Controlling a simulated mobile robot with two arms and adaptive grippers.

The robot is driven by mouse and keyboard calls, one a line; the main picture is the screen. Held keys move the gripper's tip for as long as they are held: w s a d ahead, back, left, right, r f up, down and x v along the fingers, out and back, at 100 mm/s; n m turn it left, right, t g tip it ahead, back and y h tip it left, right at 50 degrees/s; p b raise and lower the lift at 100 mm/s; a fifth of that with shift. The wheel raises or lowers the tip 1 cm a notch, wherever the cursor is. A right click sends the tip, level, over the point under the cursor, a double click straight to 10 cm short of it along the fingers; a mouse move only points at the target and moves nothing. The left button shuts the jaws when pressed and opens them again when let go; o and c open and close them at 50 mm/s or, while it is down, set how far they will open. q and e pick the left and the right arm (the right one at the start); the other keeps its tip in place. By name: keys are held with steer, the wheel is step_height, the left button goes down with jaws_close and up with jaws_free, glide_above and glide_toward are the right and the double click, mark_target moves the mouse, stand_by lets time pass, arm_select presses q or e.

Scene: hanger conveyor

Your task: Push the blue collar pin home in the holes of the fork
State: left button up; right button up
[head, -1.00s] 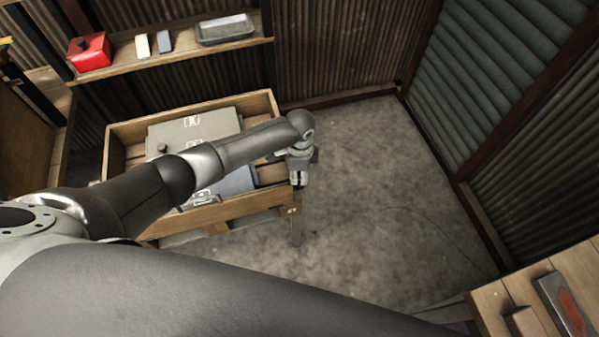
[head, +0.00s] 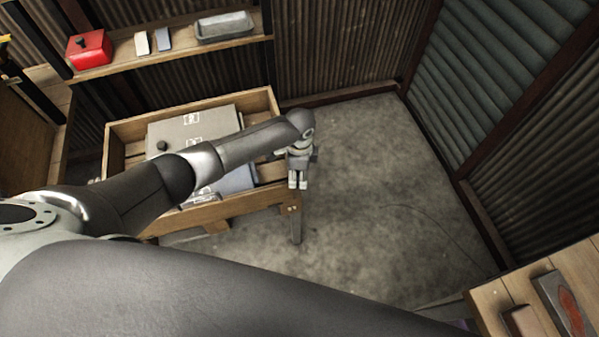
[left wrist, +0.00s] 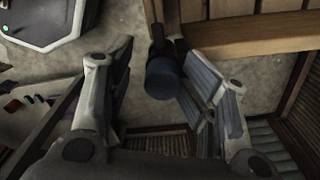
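The blue collar pin (left wrist: 164,78) shows in the left wrist view as a short blue cylinder with its round end toward the camera. Dark parts (left wrist: 165,45) stand just behind it; they may be the fork, but the holes are hidden and I cannot tell how deep the pin sits. My left gripper (left wrist: 163,95) is open around the pin, which lies nearer the right finger; a gap shows to the left finger. In the head view my left gripper (head: 298,182) points down by the near right corner of a wooden bench. There the pin cannot be made out.
The wooden bench (head: 215,215) with raised edges holds a grey case (head: 215,125). A shelf (head: 170,58) behind carries a red box (head: 89,49) and a metal tray (head: 223,27). Another wooden table (head: 497,305) is at lower right. The concrete floor (head: 385,190) between is clear.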

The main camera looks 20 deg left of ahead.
arm_select(q)
step_height(320, 180, up, 12)
steer(key=shift+f, duration=0.2)
stand_by(0.7)
steer(key=s+d+f+n+t+h, duration=0.1)
steer(key=s+d+n, duration=0.15)
steer(key=s, duration=0.35)
steer(key=s+d+f+n+t+h, duration=0.1)
steer(key=s+d+n+h, duration=0.1)
steer(key=s+d, duration=0.35)
steer(key=s+a+r+n+t+y, duration=0.2)
steer(key=s+a+r+n+y, duration=0.15)
steer(key=s+a+n, duration=0.8)
steer(key=s+a+f+m+g, duration=0.1)
steer(key=s+f, duration=0.1)
steer(key=f, duration=1.2)
steer(key=s+a+f+m+g, duration=0.1)
steer(key=s+f+m, duration=0.1)
steer(key=f, duration=1.2)
steer(key=s+a+f+b, duration=0.1)
steer(key=s+a+f, duration=0.2)
steer(key=s+f, duration=1.2)
steer(key=shift+s+f+g, duration=0.25)
steer(key=shift+s+g, duration=0.15)
steer(key=shift+s, duration=0.05)
